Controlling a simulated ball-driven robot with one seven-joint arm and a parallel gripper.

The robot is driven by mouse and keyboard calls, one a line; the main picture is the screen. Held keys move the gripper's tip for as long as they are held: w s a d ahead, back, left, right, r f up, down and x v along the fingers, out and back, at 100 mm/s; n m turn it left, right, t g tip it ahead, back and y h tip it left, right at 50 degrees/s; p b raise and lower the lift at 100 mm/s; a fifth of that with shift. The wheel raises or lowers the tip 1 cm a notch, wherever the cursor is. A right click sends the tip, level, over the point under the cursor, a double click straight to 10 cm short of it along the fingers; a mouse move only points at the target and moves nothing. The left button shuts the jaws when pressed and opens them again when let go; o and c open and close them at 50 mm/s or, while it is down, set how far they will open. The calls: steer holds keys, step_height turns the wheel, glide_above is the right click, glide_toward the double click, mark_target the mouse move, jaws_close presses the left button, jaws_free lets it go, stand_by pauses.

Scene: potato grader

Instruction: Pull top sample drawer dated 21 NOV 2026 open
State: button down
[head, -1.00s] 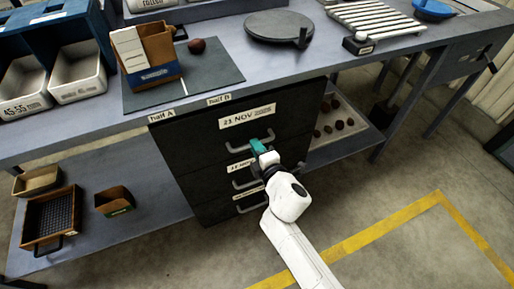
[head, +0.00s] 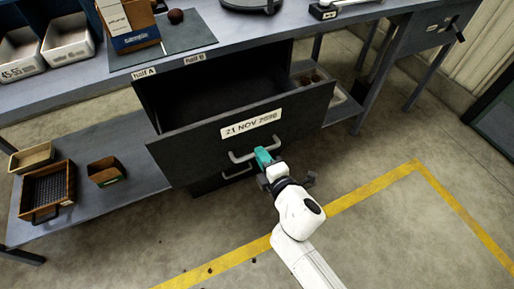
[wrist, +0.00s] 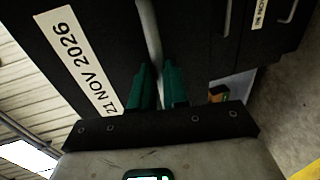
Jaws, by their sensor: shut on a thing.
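The top sample drawer (head: 190,152) is dark, with a white label (head: 251,123) reading 21 NOV 2026. It stands well out from the cabinet under the bench, and its inside shows dark, with no contents that I can make out. My gripper (head: 264,157) is at the drawer's grey bar handle (head: 240,157), toward its right end. In the wrist view, the green fingertips (wrist: 158,85) are on both sides of the handle bar (wrist: 150,35), shut on it. The label (wrist: 80,58) shows there to the left.
A lower drawer's handle (head: 237,171) shows beneath the open drawer. Small bins (head: 48,190) sit on the low shelf at left. The bench top (head: 240,35) overhangs the cabinet. Open floor with a yellow line (head: 345,203) lies in front.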

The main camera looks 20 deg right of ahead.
steer(key=f+b+v, duration=0.1)
steer(key=v, duration=0.6)
steer(key=shift+s+f, duration=0.2)
steer(key=shift+f, duration=0.15)
steer(key=c, duration=1.1)
jaws_free()
steer(key=b+v, duration=0.1)
steer(key=v, duration=0.9)
steer(key=shift+s+r, duration=0.15)
steer(key=shift+s, duration=0.2)
